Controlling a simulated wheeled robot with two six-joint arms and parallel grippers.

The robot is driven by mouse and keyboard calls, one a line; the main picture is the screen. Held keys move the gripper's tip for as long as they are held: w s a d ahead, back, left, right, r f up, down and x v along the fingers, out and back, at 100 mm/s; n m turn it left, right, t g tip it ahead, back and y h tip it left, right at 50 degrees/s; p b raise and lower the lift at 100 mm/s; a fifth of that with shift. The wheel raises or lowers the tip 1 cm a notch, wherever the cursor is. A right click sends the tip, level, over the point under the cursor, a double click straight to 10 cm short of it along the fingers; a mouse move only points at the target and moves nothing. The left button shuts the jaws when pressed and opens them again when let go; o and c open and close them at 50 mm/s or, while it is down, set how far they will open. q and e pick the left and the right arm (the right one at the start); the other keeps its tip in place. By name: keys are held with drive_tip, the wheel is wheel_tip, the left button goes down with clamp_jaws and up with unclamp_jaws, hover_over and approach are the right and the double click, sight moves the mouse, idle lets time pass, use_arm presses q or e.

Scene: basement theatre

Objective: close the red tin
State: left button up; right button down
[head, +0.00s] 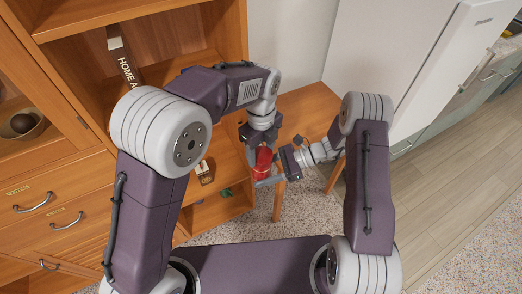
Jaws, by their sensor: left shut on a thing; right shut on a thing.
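The red tin (263,162) is held in the air between my two grippers, near the middle of the head view. My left gripper (260,146) comes down from above and is shut on the top part of the red tin. My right gripper (269,170) comes in from the right and is shut on the tin's side, lower down. The fingers hide part of the tin. The lid cannot be told apart from the body at this size, nor whether there is a gap between them.
A wooden table (308,108) stands behind the grippers. A wooden shelf unit (215,212) with drawers is on the left, holding a dark book (125,66) and a bowl (20,128). A white fridge (425,50) is at the right. Open floor (450,170) lies right.

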use_arm(q)
drive_tip(key=m, duration=1.1)
drive_tip(key=o, duration=1.4)
drive_tip(key=shift+o, duration=0.2)
drive_tip(key=shift+r, duration=2.25)
drive_tip(key=shift+d, duration=0.1)
drive_tip(key=shift+c, duration=0.4)
